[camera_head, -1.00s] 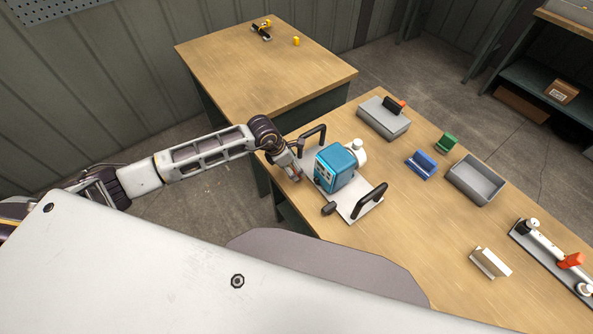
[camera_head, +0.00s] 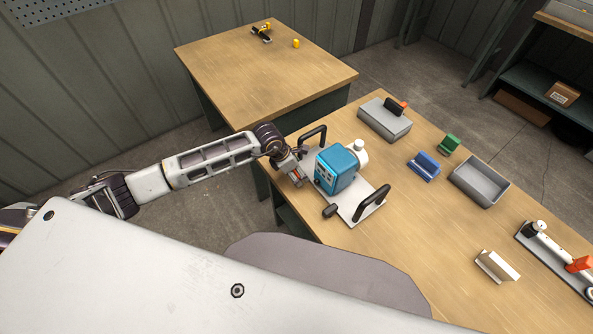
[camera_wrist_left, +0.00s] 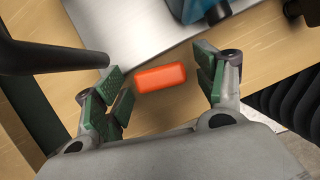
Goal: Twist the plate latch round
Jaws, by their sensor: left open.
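A pale plate (camera_head: 355,211) on the near left of the wooden table carries a blue pump-like unit (camera_head: 339,170) with a white cap. An orange block-shaped grip (camera_wrist_left: 161,78), apparently the plate latch, lies beside the plate's edge in the left wrist view. My left gripper (camera_head: 297,178) is at the plate's left edge. In the left wrist view its green-padded jaws (camera_wrist_left: 158,88) are apart on either side of the orange grip, with gaps visible. The latch's mount is not clear. My right gripper is not in view.
Black handles (camera_head: 371,201) stand at both plate ends, and a black knob (camera_head: 330,211) sits at its near edge. A grey block (camera_head: 384,122), a blue holder (camera_head: 424,166), a green piece (camera_head: 449,145) and a grey tray (camera_head: 481,182) lie farther right.

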